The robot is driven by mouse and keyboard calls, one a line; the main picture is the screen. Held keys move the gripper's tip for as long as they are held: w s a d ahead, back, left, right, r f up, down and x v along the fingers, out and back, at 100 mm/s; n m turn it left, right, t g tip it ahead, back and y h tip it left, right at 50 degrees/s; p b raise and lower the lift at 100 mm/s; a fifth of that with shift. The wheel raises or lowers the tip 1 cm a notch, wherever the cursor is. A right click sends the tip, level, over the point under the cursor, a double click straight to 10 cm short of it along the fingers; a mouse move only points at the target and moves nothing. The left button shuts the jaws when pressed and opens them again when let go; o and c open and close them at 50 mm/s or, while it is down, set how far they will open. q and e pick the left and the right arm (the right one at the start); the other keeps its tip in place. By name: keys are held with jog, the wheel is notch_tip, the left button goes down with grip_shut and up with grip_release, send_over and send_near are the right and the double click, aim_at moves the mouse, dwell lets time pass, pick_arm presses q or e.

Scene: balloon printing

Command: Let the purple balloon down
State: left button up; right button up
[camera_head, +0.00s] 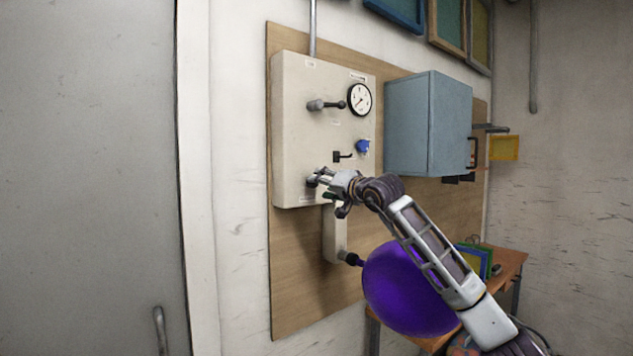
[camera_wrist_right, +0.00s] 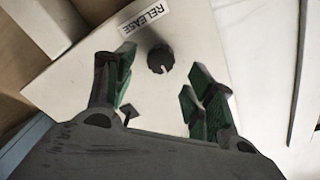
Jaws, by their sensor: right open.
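The purple balloon (camera_head: 408,290) is inflated and hangs on a dark nozzle (camera_head: 350,258) below the white control panel (camera_head: 290,130). My right arm covers part of the balloon's right side. My right gripper (camera_head: 320,180) is at the lower part of the panel. In the right wrist view the right gripper (camera_wrist_right: 158,90) is open, its green-padded fingers on either side of a black knob (camera_wrist_right: 160,58). The knob has a white mark and sits beside a label reading RELEASE (camera_wrist_right: 141,22). The fingers appear apart from the knob. My left gripper is in neither view.
The panel also carries a gauge (camera_head: 360,99), a lever (camera_head: 326,105), a blue knob (camera_head: 363,146) and a small black handle (camera_head: 343,156). A blue-grey cabinet (camera_head: 425,125) is mounted to the right. A wooden table (camera_head: 508,262) with folders (camera_head: 474,262) stands below it.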

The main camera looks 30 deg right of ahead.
jog(key=shift+w+a+p, duration=0.1)
jog(key=shift+w+p, duration=0.6)
jog(key=shift+w, duration=1.45)
jog(key=c, duration=1.1)
jog(key=shift+o, duration=0.2)
